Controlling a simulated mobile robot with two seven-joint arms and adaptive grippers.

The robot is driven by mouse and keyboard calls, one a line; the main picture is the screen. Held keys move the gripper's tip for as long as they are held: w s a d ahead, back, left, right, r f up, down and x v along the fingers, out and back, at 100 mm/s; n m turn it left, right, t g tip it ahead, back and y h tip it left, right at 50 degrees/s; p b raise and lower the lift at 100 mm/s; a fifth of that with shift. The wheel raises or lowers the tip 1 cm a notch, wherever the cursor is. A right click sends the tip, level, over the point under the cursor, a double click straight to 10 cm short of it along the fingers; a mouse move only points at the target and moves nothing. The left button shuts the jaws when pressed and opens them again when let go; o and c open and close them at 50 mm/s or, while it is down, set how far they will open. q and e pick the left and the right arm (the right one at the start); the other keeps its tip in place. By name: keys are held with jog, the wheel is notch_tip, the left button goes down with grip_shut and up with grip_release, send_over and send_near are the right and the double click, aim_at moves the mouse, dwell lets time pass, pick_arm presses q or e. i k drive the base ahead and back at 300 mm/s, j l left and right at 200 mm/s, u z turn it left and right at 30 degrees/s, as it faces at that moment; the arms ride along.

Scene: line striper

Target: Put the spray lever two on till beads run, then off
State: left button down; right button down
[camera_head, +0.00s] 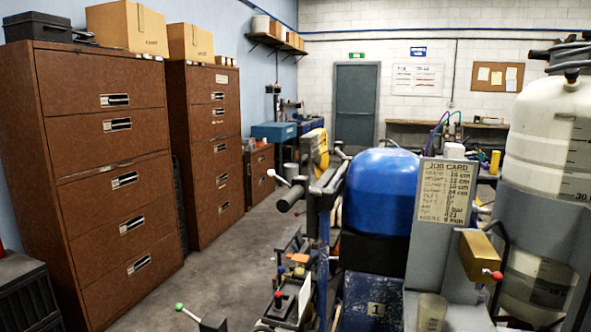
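The line striper stands at the right and lower middle, with a blue domed part (384,192) and a blue panel (362,296) marked 1. I see no label that tells which is spray lever two. No beads running are visible. Neither of my grippers is in view.
A job card (444,191) stands on the machine. A white tank (545,135) with scale marks is at right. Brown cabinets (100,170) line the left. The concrete floor (215,265) between cabinets and machine is clear. A grey door (355,105) is behind.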

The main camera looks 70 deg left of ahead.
aim_at(271, 172)
jog(key=i+j, duration=0.5)
jog(key=u, duration=2.35)
